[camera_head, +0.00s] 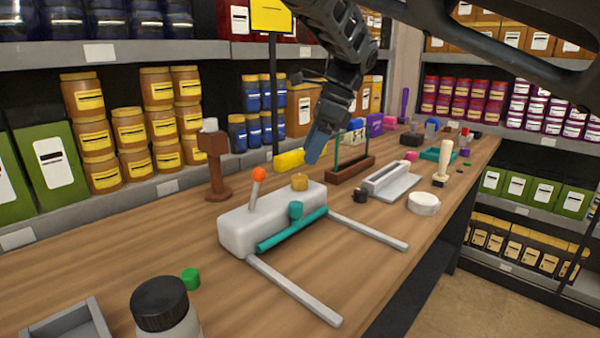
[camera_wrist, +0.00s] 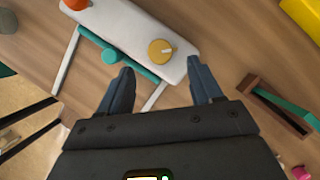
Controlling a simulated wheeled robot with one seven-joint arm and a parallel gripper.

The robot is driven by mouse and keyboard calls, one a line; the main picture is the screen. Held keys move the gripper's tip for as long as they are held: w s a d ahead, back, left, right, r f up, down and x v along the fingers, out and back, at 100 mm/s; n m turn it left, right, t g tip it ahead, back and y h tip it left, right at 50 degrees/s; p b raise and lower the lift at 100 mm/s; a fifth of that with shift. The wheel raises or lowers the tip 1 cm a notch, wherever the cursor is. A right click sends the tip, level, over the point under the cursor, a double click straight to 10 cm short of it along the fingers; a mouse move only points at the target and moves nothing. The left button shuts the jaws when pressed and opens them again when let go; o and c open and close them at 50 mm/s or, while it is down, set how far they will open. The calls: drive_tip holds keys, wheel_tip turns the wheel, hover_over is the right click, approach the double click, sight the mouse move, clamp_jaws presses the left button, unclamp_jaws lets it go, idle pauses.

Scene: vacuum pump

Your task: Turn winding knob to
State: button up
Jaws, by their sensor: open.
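The vacuum pump is a white rounded box (camera_head: 270,218) on the wooden table, with two grey rods on its near side. A yellow winding knob (camera_head: 299,181) stands on its top at the right end; in the wrist view the knob (camera_wrist: 160,50) shows a pale pointer on its face. An orange-tipped lever (camera_head: 259,175) and a teal knob (camera_head: 295,210) with a teal bar are also on the pump. My gripper (camera_head: 314,150) is above and behind the yellow knob, apart from it. In the wrist view my gripper (camera_wrist: 160,85) is open and empty, its fingers short of the knob.
A brown wooden stand (camera_head: 215,165) is behind left and a brown rack with green posts (camera_head: 350,170) is right of the pump. A black-capped jar (camera_head: 165,305), a grey tray (camera_head: 70,325) and a green cap (camera_head: 190,278) are in front left. Shelves of jars line the back.

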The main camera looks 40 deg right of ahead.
sight(300, 176)
drive_tip(key=x, duration=0.6)
drive_tip(key=shift+f, duration=0.3)
drive_tip(key=shift+c, duration=0.4)
drive_tip(key=c, duration=1)
drive_tip(key=shift+f, duration=0.1)
